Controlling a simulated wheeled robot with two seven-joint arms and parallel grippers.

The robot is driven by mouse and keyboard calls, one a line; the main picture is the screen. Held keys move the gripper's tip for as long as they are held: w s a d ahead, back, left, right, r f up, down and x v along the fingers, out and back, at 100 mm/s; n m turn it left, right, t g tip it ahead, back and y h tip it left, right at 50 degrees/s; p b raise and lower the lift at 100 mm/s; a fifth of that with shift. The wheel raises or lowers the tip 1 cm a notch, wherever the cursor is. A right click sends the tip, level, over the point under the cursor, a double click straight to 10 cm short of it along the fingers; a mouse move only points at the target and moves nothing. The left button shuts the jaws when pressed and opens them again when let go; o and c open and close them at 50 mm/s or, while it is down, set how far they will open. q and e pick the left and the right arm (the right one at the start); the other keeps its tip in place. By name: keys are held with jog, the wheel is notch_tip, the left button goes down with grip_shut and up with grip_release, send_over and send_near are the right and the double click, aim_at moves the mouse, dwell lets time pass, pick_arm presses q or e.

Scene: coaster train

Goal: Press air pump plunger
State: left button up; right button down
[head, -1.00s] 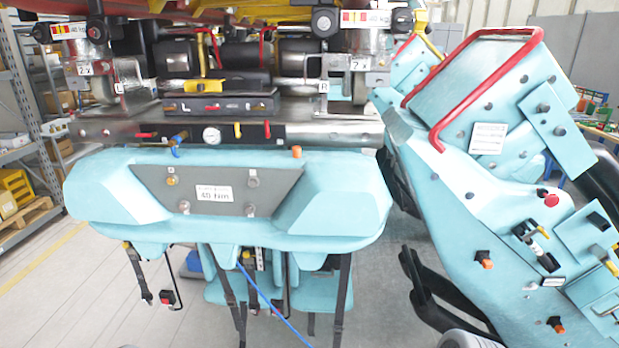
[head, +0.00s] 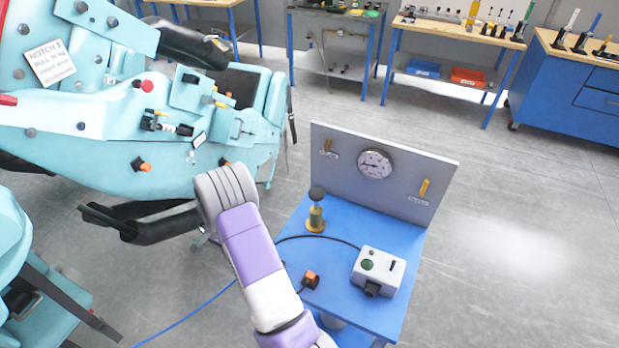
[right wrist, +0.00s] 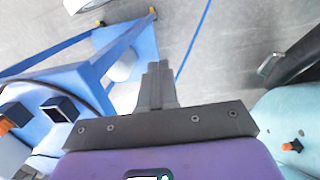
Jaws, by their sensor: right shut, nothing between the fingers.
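The air pump (head: 315,218) is a small brass cylinder with a dark round plunger knob (head: 317,192) on top. It stands upright on the left part of a blue table (head: 345,234), and its plunger looks raised. My right arm reaches up from the bottom of the head view, left of the table; its gripper cannot be made out there. In the right wrist view my right gripper (right wrist: 158,70) is shut and empty, with the blue table's frame (right wrist: 75,78) to its left. The pump cannot be identified in that view. My left gripper is not in view.
A grey panel with a gauge (head: 375,165) and yellow lever (head: 424,188) rises behind the pump. A grey box with a green button (head: 380,272) sits to its right. The teal coaster train (head: 95,115) is at left. Workbenches (head: 455,50) stand behind; the floor at right is clear.

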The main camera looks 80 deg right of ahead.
jog(key=s+d+r+m+g+p, duration=0.1)
jog(key=s+d+r+m, duration=0.3)
jog(key=d+r, duration=0.35)
jog(key=s+d+r+m+p, duration=0.1)
jog(key=s+d+r+m, duration=0.3)
jog(key=d+r, duration=0.35)
notch_tip(320, 180, up, 18)
jog(key=m+g+p, duration=0.1)
jog(key=m+g, duration=0.1)
jog(key=m, duration=0.7)
send_over(317, 192)
jog(key=w, duration=0.4)
jog(key=shift+s+d+f+h, duration=0.1)
jog(key=shift+d+f+h, duration=0.1)
jog(key=shift+d+h, duration=0.1)
jog(key=x, duration=0.4)
jog(key=w+x, duration=0.1)
jog(key=x, duration=0.3)
jog(key=b+x, duration=0.1)
jog(key=x, duration=0.4)
jog(key=shift+w+f, duration=0.2)
jog(key=shift+f, duration=0.5)
